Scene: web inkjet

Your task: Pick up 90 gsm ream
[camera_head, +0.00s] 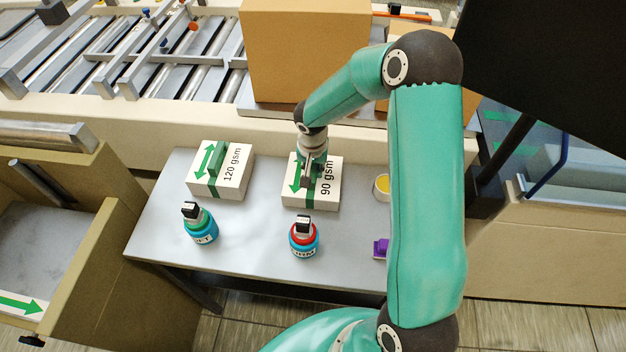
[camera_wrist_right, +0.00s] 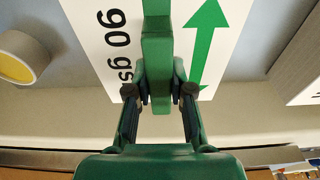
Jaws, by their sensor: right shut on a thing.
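The 90 gsm ream (camera_head: 326,195) is a white block with a green band, a raised green handle and a green arrow. It lies on the grey table (camera_head: 260,252), and I cannot tell if it is lifted. My right gripper (camera_head: 311,178) comes down over its top and is shut on the handle. In the right wrist view the ream (camera_wrist_right: 112,62) fills the middle, and the fingers (camera_wrist_right: 158,95) close on both sides of its green handle. The 120 gsm ream (camera_head: 233,180) sits to the left. My left gripper is not in view.
A blue-collared bottle (camera_head: 201,228) and a red-and-blue bottle (camera_head: 304,240) stand at the table's front. A yellow-topped round container (camera_head: 382,185) and a purple item (camera_head: 380,248) are at the right, partly behind my arm. An open tray (camera_head: 50,235) stands left. Cardboard boxes (camera_head: 300,50) stand behind.

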